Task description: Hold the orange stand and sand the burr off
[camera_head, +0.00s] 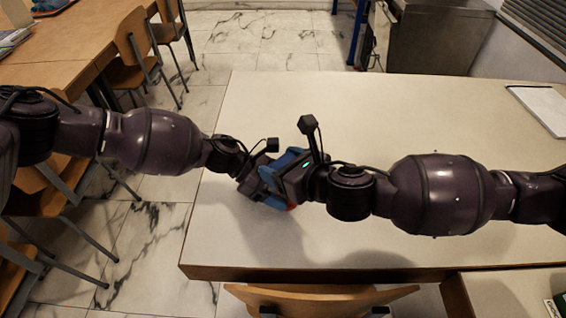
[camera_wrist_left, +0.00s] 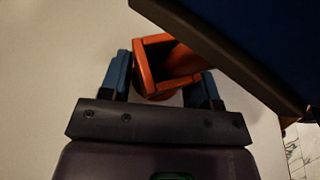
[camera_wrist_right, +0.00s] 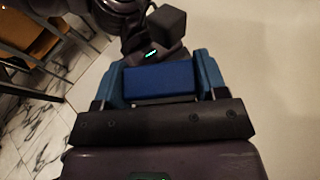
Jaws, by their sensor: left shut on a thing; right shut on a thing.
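The orange stand (camera_wrist_left: 158,60) is an open, box-like piece in the left wrist view, between the fingers of my left gripper (camera_wrist_left: 163,82), which is shut on it. In the head view only a sliver of the orange stand (camera_head: 292,207) shows under the grippers. My right gripper (camera_wrist_right: 160,82) is shut on a blue block (camera_wrist_right: 158,80) with a dark underside. The block also shows large and close at the upper right of the left wrist view (camera_wrist_left: 270,35), overlapping the stand's edge there. I cannot tell whether they touch. The burr is not visible.
The pale table (camera_head: 300,110) is clear around the grippers, with its front edge close by. A wooden chair (camera_head: 320,298) stands at that edge. A paper pad (camera_head: 540,102) lies at the far right. More chairs (camera_head: 138,50) stand on the left.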

